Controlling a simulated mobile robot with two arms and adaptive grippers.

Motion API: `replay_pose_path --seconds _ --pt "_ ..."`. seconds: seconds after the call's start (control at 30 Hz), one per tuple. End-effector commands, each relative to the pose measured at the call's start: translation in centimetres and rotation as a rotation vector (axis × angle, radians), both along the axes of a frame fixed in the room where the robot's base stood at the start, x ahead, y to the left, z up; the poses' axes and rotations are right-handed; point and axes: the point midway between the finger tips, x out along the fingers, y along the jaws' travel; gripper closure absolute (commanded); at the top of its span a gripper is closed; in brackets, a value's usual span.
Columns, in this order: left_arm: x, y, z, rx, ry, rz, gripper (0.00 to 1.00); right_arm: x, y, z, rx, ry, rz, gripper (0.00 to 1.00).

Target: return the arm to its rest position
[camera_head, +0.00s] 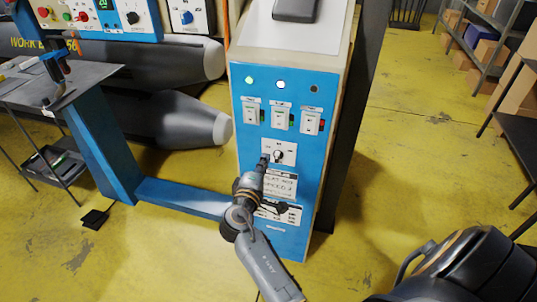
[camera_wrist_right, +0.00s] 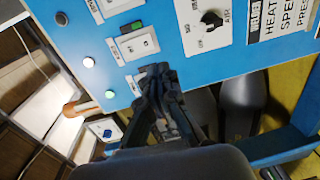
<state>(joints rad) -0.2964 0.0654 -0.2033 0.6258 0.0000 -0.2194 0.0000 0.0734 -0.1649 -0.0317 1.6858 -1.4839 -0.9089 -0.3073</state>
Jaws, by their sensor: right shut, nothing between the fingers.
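My right gripper (camera_head: 264,162) is shut and empty in front of the blue control cabinet (camera_head: 315,185). In the head view its fingertips appear just left of a rotary knob (camera_head: 279,155). In the right wrist view the shut fingers (camera_wrist_right: 158,72) show before the blue panel, below a switch plate (camera_wrist_right: 138,42). The knob (camera_wrist_right: 210,18) is up and to the right of them there. I cannot tell whether the fingertips touch the panel. My right forearm (camera_head: 268,270) reaches up from the bottom and hides part of the lower labels. My left gripper is not in view.
The cabinet carries three switches (camera_head: 281,119) under lamps, two of them lit (camera_head: 281,84). Shelves with cardboard boxes (camera_head: 485,50) stand right. Yellow floor (camera_head: 415,150) is clear between cabinet and shelves.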

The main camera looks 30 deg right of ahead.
Motion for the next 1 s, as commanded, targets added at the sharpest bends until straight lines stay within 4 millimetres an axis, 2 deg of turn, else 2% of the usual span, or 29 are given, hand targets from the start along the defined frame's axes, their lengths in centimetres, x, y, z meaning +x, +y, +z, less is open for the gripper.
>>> replay_pose_path --seconds 0.27,0.67,0.77,0.87,0.97,1.0 --pt "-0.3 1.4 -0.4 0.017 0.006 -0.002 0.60 -0.8 0.9 -0.1 0.000 0.000 -0.001 1.00" --pt "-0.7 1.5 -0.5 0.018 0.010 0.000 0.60 -0.8 0.9 -0.1 0.000 0.000 -0.001 1.00" --pt "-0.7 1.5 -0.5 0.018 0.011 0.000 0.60 -0.7 1.0 -0.6 0.006 0.007 0.005 1.00" --pt "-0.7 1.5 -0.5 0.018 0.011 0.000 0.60 -0.5 1.7 -3.2 0.042 0.041 0.043 1.00" --pt "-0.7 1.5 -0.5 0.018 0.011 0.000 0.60 -0.5 3.1 -8.6 0.124 0.112 0.111 1.00" --pt "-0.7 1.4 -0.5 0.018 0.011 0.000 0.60 -0.7 3.9 -11.4 0.170 0.146 0.142 1.00"
